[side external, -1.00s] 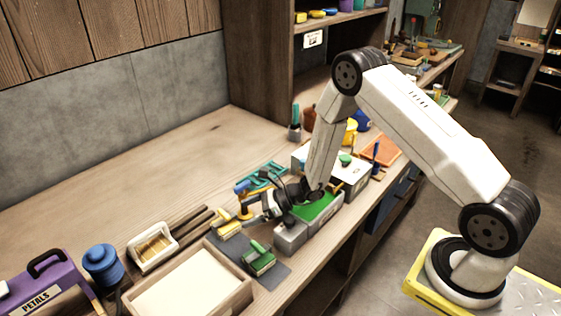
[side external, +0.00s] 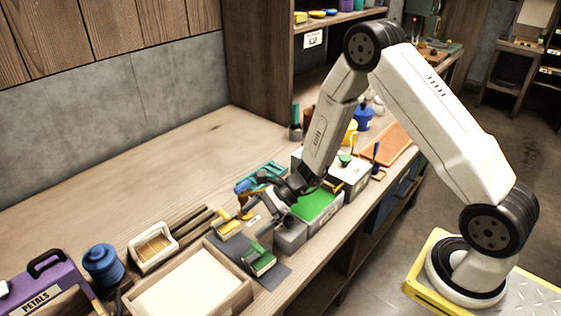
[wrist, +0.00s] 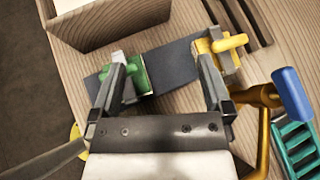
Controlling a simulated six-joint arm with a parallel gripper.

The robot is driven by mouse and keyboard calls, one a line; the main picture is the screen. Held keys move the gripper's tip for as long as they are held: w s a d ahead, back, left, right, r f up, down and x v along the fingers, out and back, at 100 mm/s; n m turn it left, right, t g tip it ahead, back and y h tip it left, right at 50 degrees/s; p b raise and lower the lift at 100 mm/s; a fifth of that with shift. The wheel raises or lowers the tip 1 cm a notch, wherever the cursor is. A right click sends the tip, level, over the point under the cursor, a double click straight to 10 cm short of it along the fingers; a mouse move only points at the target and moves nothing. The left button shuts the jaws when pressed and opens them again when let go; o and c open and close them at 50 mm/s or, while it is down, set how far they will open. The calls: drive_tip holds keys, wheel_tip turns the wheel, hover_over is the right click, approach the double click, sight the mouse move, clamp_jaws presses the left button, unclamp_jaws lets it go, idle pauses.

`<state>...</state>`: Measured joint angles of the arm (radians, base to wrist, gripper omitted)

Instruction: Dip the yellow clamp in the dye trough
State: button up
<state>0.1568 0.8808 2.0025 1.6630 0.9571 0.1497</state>
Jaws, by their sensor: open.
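The yellow clamp (side external: 228,222) lies at the far end of a dark grey mat (side external: 272,276) on the bench; it also shows at the upper right of the wrist view (wrist: 222,44). A green clamp (side external: 262,262) lies on the same mat toward the bench's front edge. The dye trough appears to be the grey box with a green top surface (side external: 318,205), right of the mat. My gripper (wrist: 162,66) is open and empty above the mat. In the wrist view its right finger is close to the yellow clamp and its left finger overlaps the green clamp; contact cannot be told.
A post with a blue handle (wrist: 292,92) and a teal rack (wrist: 297,145) stand close by my gripper's right side in the wrist view. A pale-filled wooden tray (side external: 245,288) lies left of the mat. The bench's back left is clear.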

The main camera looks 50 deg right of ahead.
drive_tip(key=s+d+r+n+g+h, duration=0.1)
drive_tip(key=s+d+r+n+h, duration=0.3)
drive_tip(key=s+n, duration=0.3)
drive_tip(key=s+d+r+n+g+h, duration=0.1)
drive_tip(key=s+d+r+n+h, duration=0.2)
drive_tip(key=n, duration=1.1)
drive_tip(key=shift+s+d+r+h, duration=0.35)
drive_tip(key=shift+s+r+h, duration=1.45)
drive_tip(key=shift+s+r, duration=0.6)
drive_tip(key=shift+s+f, duration=0.2)
drive_tip(key=m+g, duration=0.3)
drive_tip(key=m, duration=1.5)
hover_over(223, 213)
drive_tip(key=f, duration=0.6)
drive_tip(key=s+f, duration=0.1)
drive_tip(key=f, duration=0.3)
drive_tip(key=shift+d, duration=0.35)
drive_tip(key=shift+w+a+f+m, duration=0.3)
drive_tip(key=shift+w+f+m, duration=0.15)
drive_tip(key=shift+m, duration=0.15)
drive_tip(key=shift+f, duration=0.1)
drive_tip(key=shift+f, duration=1.2)
